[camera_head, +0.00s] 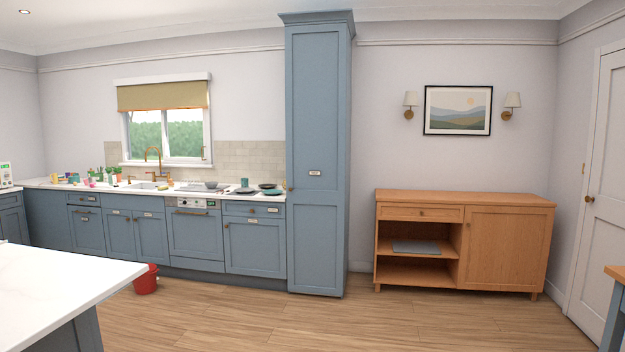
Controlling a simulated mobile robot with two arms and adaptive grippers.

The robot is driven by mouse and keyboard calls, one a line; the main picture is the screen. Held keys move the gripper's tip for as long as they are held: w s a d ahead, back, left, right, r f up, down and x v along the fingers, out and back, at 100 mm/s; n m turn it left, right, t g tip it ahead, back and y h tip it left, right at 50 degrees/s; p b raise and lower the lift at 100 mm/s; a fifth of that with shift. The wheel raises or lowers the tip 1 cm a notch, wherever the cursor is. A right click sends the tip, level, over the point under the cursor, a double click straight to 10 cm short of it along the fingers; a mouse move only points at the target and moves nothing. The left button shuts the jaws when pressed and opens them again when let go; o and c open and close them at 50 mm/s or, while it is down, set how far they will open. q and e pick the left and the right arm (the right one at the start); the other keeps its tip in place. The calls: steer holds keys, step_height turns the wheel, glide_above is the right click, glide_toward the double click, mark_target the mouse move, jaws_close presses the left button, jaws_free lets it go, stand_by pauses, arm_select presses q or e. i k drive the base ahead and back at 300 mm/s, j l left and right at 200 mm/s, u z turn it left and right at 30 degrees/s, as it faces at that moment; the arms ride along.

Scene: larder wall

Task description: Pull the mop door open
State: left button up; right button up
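A tall blue larder cabinet stands in the middle of the view, with a tall front door (316,110) that looks shut. A small pale label (315,173) sits on this door at mid height; its lettering is too small to read surely, so I cannot confirm it is the mop door. A small brass knob (290,188) shows at the door's left edge. Neither of my grippers is in view.
A white-topped island (60,285) fills the lower left. A red bucket (146,280) stands on the floor beyond it. A wooden sideboard (465,200) stands to the cabinet's right. The wooden floor (300,322) before the cabinet is clear.

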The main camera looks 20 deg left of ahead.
mark_target(315, 56)
steer(key=i+j+u, duration=0.95)
steer(key=i, duration=0.7)
steer(key=i+l+u, duration=0.1)
steer(key=i+u, duration=0.2)
steer(key=i, duration=2.6)
